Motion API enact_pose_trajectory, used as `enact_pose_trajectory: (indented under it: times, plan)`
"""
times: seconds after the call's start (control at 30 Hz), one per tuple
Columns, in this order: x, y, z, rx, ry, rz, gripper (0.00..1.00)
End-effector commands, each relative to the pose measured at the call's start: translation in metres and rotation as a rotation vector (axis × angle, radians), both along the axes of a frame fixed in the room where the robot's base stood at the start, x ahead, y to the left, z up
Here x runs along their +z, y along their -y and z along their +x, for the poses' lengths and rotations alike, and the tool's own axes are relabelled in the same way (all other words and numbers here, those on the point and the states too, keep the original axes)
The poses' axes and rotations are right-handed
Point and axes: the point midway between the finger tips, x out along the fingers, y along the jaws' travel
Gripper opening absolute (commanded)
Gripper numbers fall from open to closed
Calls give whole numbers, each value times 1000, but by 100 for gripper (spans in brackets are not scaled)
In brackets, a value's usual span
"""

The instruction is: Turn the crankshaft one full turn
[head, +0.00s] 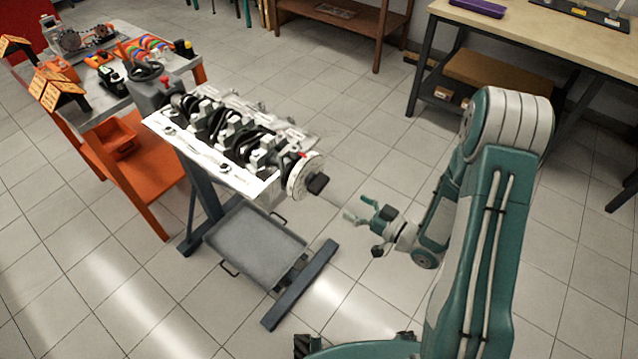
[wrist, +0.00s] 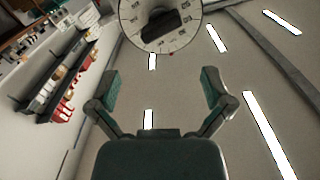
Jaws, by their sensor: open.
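The crankshaft (head: 232,128) lies in the engine block (head: 212,169), which is held on a stand. At the block's near right end is a pale round disc with marks (head: 299,180) and a dark handle or knob (head: 318,184) on its face. My gripper (head: 357,208) is open and empty, to the right of and apart from the disc. Its two fingers show in the wrist view (wrist: 161,88), with the disc beyond them.
A grey tray (head: 243,247) sits low on the stand, whose dark foot (head: 298,287) reaches toward the front. An orange cart (head: 150,185) with tools stands at left. A workbench (head: 560,40) stands at the back right. Floor around my gripper is clear.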

Motion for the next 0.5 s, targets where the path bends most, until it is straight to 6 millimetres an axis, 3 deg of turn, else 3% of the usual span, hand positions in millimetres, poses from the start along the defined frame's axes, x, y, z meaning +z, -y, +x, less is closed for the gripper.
enact_pose_trajectory:
  times: [0.2,0.5]
  plan:
    - [0,-1,1,0,289,-224,100]
    - [0,-10,8,5,376,-291,100]
